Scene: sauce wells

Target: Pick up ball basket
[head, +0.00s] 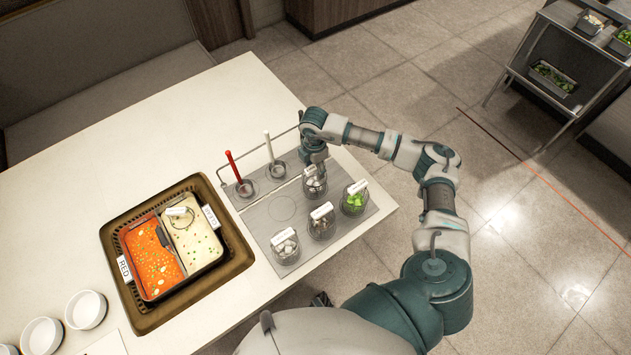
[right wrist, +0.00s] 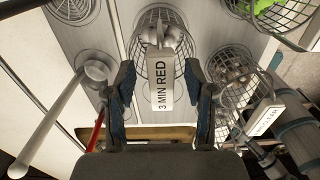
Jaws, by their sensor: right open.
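Several round wire baskets with white label tags sit in a grey well panel (head: 262,240) on the counter. My right gripper (head: 314,156) is open above the back basket (head: 315,187), which holds pale pieces. In the right wrist view, its two fingers stand on either side of a tag reading "3 MIN RED" (right wrist: 161,82), with a wire basket (right wrist: 150,34) of greyish pieces behind it. Another basket (right wrist: 234,76) with roundish lumps is to the right. I cannot tell for sure which basket holds balls. My left gripper is not in view.
Nearby are a basket of greens (head: 354,203), two pale-filled baskets (head: 321,225) (head: 286,250), and upright red (head: 234,168) and white (head: 268,148) handles. A brown tray (head: 238,262) holds red and white soups. White bowls (head: 86,310) stand lower left. The back counter is clear.

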